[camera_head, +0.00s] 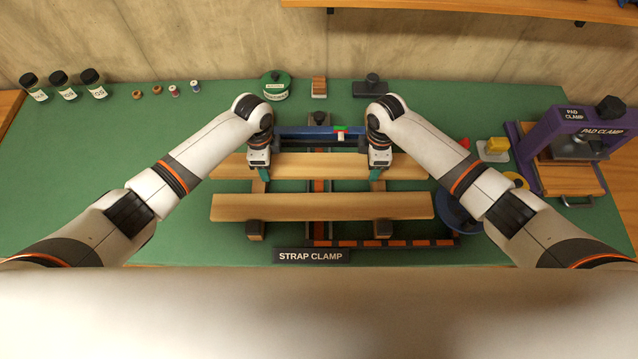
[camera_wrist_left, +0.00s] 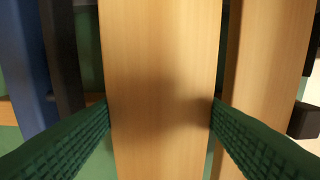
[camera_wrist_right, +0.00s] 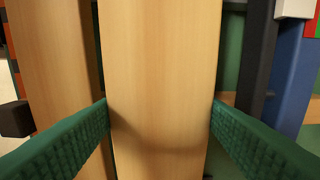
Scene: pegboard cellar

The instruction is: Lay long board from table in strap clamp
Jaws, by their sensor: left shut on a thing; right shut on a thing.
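Two long pale wooden boards lie parallel in the head view. The far board (camera_head: 320,165) is held near both ends by my grippers; it runs along the blue and dark bar of the strap clamp (camera_head: 310,131). My left gripper (camera_head: 263,172) is shut on this board, with green fingers on both its edges in the left wrist view (camera_wrist_left: 160,112). My right gripper (camera_head: 377,172) is shut on it the same way, also in the right wrist view (camera_wrist_right: 160,112). The near board (camera_head: 320,207) lies across the clamp's supports. Whether the far board touches its supports is hard to tell.
A purple pad clamp (camera_head: 545,150) stands at the right. A blue round thing (camera_head: 455,210) lies behind my right forearm. Jars (camera_head: 62,85), small spools (camera_head: 174,91), a green tin (camera_head: 275,86) and a wooden block (camera_head: 319,88) line the back. The green table's left side is largely clear.

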